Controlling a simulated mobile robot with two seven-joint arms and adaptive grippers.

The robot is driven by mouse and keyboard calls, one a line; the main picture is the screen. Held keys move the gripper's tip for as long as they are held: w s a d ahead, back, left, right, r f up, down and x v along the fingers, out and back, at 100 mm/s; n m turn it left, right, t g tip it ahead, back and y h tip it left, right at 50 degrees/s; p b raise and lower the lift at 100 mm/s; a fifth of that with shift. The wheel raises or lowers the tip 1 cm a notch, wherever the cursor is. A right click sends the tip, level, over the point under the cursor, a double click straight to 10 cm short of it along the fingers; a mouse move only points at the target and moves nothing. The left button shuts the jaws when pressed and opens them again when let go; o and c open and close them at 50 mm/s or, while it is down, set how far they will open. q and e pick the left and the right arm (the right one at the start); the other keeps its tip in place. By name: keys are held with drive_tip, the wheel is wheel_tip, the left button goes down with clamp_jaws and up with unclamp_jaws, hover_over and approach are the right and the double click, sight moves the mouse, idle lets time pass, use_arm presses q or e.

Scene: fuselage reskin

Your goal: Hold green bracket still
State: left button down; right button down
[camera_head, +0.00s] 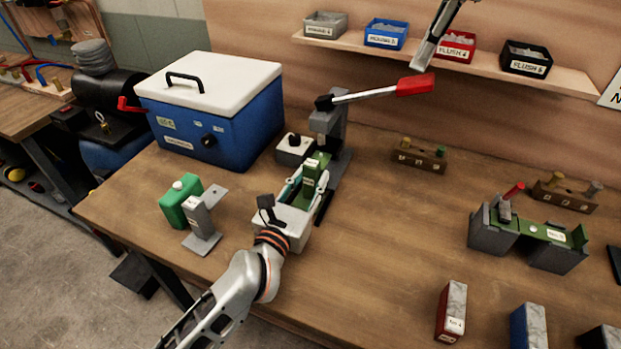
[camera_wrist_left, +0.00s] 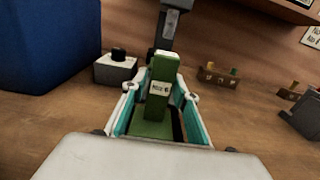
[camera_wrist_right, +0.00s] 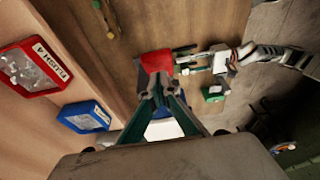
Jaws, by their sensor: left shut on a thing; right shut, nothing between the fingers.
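The green bracket (camera_head: 311,171) has an upright plate with a white label and a flat foot. It stands at the grey lever press (camera_head: 329,125). My left gripper (camera_head: 303,183) is shut on it; in the left wrist view the teal-lined fingers flank the bracket (camera_wrist_left: 158,95) on both sides. The press lever ends in a red handle (camera_head: 414,84), raised to the right. My right gripper (camera_wrist_right: 163,92) is shut and empty, its fingertips close to the red handle (camera_wrist_right: 156,62) in the right wrist view. Whether they touch it I cannot tell.
A blue cooler (camera_head: 205,115) with a white lid stands behind left. A green bottle (camera_head: 181,201) and a grey stand (camera_head: 202,226) are left of my left gripper. A shelf with several bins (camera_head: 386,33) is at the back.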

idle(0.4)
drive_tip(key=shift+s+d+f+x, duration=0.25)
drive_tip(key=shift+d+x, duration=0.6)
drive_tip(key=shift+x, duration=2.9)
drive_tip(key=shift+w+a+r+v, duration=0.15)
drive_tip(key=shift+a+v, duration=0.3)
drive_tip(key=shift+v, duration=1.55)
drive_tip(key=shift+w+a+r+v, duration=0.15)
drive_tip(key=shift+a+v, duration=0.3)
drive_tip(key=shift+v, duration=1.55)
drive_tip(key=shift+w+a+r+v, duration=0.15)
drive_tip(key=shift+a+v, duration=0.3)
drive_tip(key=shift+v, duration=1.55)
drive_tip(key=shift+f, duration=0.1)
use_arm(q)
drive_tip(key=c, duration=1.5)
unclamp_jaws()
drive_tip(key=v, duration=1.2)
